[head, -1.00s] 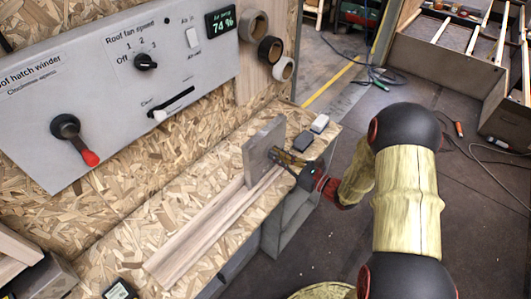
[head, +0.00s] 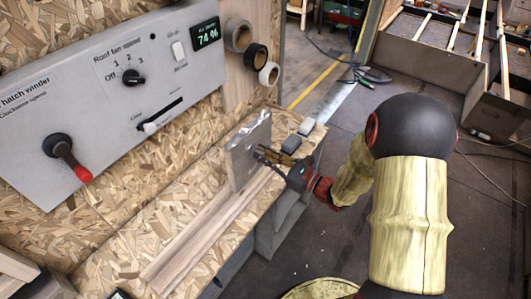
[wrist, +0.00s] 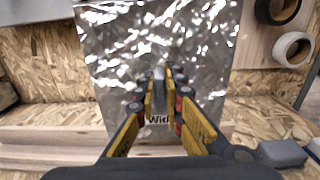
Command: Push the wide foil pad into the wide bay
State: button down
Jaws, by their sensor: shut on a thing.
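The wide foil pad (head: 246,158) is a flat, silvery, crinkled slab standing upright over the pale wooden strips on the bench. In the wrist view its foil face (wrist: 205,60) fills the middle, with a partly hidden label that starts "Wid". My gripper (head: 262,153) is on the right side of the pad in the head view. Its fingers (wrist: 160,85) are shut on a narrow grey part at the middle of the pad's near face. The pad's far side is hidden. I cannot pick out the wide bay for certain in either view.
Pale wooden strips (head: 190,245) run along the chipboard bench. Two small blocks, one dark (head: 288,144) and one light grey (head: 306,126), lie beyond the pad. Tape rolls (head: 256,56) hang on the wall post. A grey control panel (head: 100,95) is at the left.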

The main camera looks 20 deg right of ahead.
jog(key=s+a+r+p, duration=0.3)
jog(key=s+r+p, duration=0.2)
jog(key=s+r, duration=0.2)
jog(key=shift+s+a, duration=0.25)
jog(key=shift+s, duration=0.95)
